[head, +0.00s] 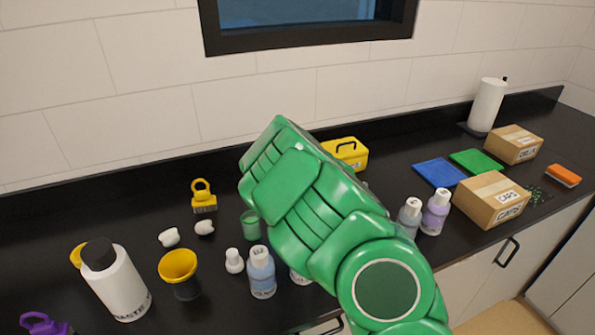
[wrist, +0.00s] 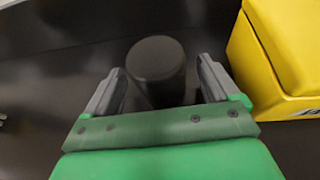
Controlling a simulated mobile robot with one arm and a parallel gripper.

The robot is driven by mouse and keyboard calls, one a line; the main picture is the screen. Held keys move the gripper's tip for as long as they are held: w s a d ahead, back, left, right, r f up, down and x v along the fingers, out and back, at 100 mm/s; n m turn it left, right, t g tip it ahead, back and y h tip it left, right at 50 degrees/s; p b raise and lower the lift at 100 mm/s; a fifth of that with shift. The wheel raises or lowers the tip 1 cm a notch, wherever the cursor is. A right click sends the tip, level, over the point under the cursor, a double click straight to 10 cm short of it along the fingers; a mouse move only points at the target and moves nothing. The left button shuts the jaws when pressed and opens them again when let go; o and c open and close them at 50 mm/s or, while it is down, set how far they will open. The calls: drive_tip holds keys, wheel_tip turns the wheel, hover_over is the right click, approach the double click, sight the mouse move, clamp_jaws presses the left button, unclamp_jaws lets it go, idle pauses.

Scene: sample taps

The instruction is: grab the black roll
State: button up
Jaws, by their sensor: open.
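The black roll (wrist: 157,62) shows in the wrist view as a dark cylinder with a round end facing the camera. My gripper (wrist: 160,82) is open, with one grey finger on each side of the roll. A narrow dark gap shows beside each finger, and I cannot tell whether either touches it. The lower part of the roll is hidden behind the green gripper body. In the head view my green arm covers the roll and the gripper fingers.
A yellow box (head: 347,152) with a black handle stands close right of the gripper; it fills the right of the wrist view (wrist: 285,45). Bottles (head: 261,272), a yellow funnel cup (head: 178,265) and cardboard boxes (head: 490,198) stand on the black counter (head: 100,215).

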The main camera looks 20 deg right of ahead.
drive_tip(key=shift+c, duration=0.3)
drive_tip(key=c, duration=1.1)
drive_tip(key=shift+c, duration=0.2)
drive_tip(key=shift+r, duration=0.1)
drive_tip(key=shift+r, duration=4.95)
